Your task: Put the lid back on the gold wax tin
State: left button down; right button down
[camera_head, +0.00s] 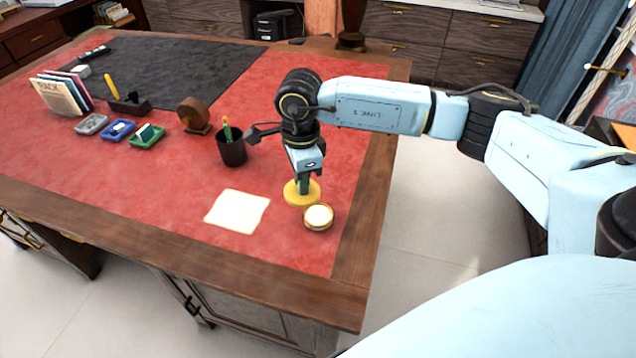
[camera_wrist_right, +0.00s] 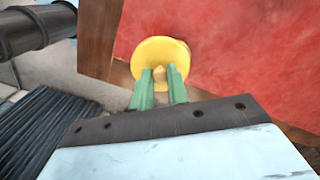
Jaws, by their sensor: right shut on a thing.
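The gold wax tin (camera_head: 319,218) stands uncovered on the red desk top near its right front, with pale wax showing inside. A round yellow-gold lid (camera_head: 293,194) with a small knob is just behind and left of the tin in the head view. My right gripper (camera_head: 302,187) points down and is shut on the lid's knob. In the right wrist view the green fingers (camera_wrist_right: 159,78) grip the knob of the lid (camera_wrist_right: 160,52). The tin cannot be made out in the wrist view. I cannot tell whether the lid touches the desk. My left gripper is not in view.
A cream sheet of paper (camera_head: 237,210) lies left of the tin. A dark pencil cup (camera_head: 231,150) and a round wooden object (camera_head: 193,116) stand farther back. Small coloured trays (camera_head: 146,136) are at the left. The wooden desk edge (camera_head: 352,277) is close to the tin.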

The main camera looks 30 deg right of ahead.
jog(key=shift+w+d+f+m+b, duration=0.25)
jog(key=shift+d+f+m+b, duration=0.55)
jog(key=shift+f+m, duration=1.65)
jog(key=shift+w+d+f+m+b, duration=0.2)
jog(key=shift+d+f+m+b, duration=0.55)
jog(key=shift+f+m, duration=1.65)
jog(key=shift+w+d+f+m+b, duration=0.25)
jog(key=shift+d+f+m+b, duration=0.6)
jog(key=shift+m, duration=2.8)
jog(key=shift+d+f, duration=0.1)
jog(key=shift+f, duration=0.45)
jog(key=shift+p, duration=0.3)
jog(key=shift+f, duration=0.1)
